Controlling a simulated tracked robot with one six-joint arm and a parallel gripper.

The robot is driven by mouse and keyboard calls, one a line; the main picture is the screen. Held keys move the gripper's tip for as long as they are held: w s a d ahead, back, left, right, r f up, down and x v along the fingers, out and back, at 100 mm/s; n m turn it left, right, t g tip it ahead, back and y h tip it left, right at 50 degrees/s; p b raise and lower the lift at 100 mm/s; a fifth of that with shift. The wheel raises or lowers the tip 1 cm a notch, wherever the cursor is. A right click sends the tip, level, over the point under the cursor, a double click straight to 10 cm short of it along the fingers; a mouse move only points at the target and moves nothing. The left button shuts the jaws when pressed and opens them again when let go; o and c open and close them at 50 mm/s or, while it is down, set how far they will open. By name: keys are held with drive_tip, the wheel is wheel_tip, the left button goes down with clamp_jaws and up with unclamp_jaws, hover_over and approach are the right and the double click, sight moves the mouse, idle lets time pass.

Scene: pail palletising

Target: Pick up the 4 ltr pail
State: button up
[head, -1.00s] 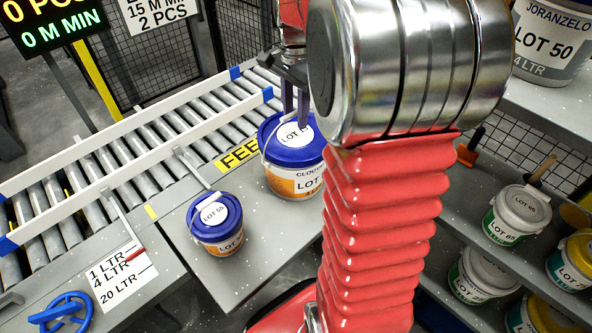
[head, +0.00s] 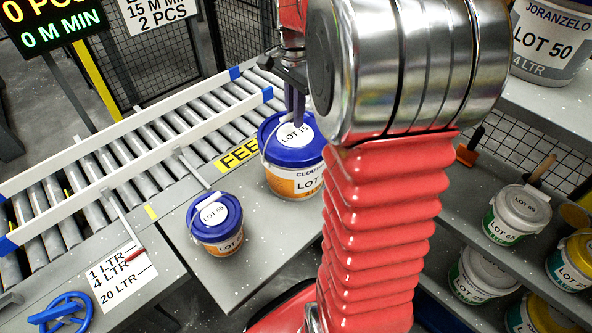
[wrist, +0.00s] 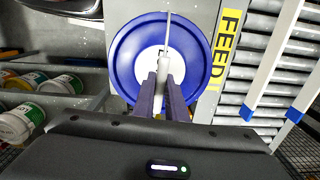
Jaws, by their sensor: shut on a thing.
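A larger pail (head: 292,182) with a blue lid and orange-white label stands upright on the grey feed table (head: 240,262). A smaller blue-lidded pail (head: 215,226) stands apart, to the left and nearer. The pail marked 4 LTR (head: 552,48) stands on the upper right shelf.
A roller conveyor (head: 130,158) with white side rails runs behind the table. Shelves at right hold several pails, including a grey-lidded one (head: 518,212). A blue handwheel (head: 62,314) is at the lower left. The table's front is clear.

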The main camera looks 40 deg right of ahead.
clamp_jaws()
idle(0.8)
drive_tip(key=shift+w+r, duration=0.1)
drive_tip(key=shift+r, duration=0.05)
